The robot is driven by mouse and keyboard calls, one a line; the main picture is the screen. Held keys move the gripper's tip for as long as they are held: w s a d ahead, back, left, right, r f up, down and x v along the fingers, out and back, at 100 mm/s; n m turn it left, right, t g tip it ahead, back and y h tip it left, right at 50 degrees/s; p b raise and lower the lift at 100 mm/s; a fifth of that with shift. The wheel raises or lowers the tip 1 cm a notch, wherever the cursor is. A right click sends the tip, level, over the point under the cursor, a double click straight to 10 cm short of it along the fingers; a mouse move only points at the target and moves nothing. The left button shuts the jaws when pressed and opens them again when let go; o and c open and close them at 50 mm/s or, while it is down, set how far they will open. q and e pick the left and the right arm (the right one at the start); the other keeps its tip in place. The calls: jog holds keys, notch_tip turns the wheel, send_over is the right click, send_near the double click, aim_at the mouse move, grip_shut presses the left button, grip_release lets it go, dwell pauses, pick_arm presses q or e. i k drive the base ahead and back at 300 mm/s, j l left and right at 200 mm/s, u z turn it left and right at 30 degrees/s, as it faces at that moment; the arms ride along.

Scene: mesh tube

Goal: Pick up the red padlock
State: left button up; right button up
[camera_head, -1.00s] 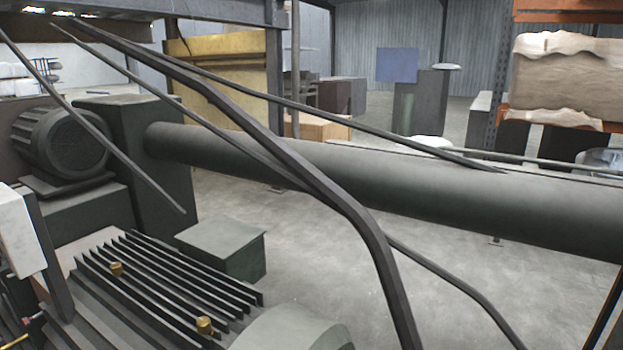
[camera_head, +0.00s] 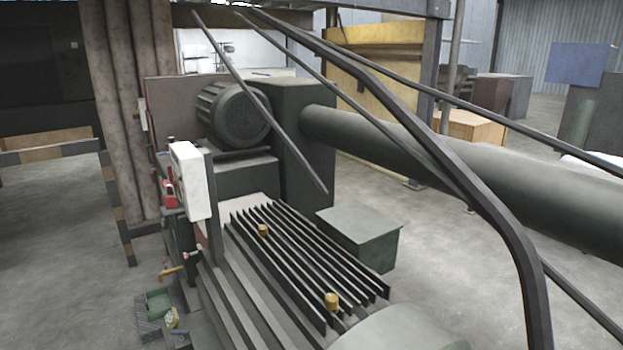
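A small red object (camera_head: 168,194), which looks like the red padlock, hangs or sits just left of a white box (camera_head: 190,180) on the left side of the machine. It is too small to make out its shackle or what it is fixed to. Neither of my grippers is in view.
The ribbed machine housing (camera_head: 290,260) with brass fittings fills the lower middle. Dark bent bars (camera_head: 480,205) cross the right side. A striped barrier (camera_head: 118,215) stands at the left, with open floor (camera_head: 60,260) before it. A green tray (camera_head: 152,303) sits low at the machine's side.

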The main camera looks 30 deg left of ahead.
aim_at(171, 201)
jog(key=u, duration=1.65)
jog(key=i+j, duration=0.1)
jog(key=j, duration=0.8)
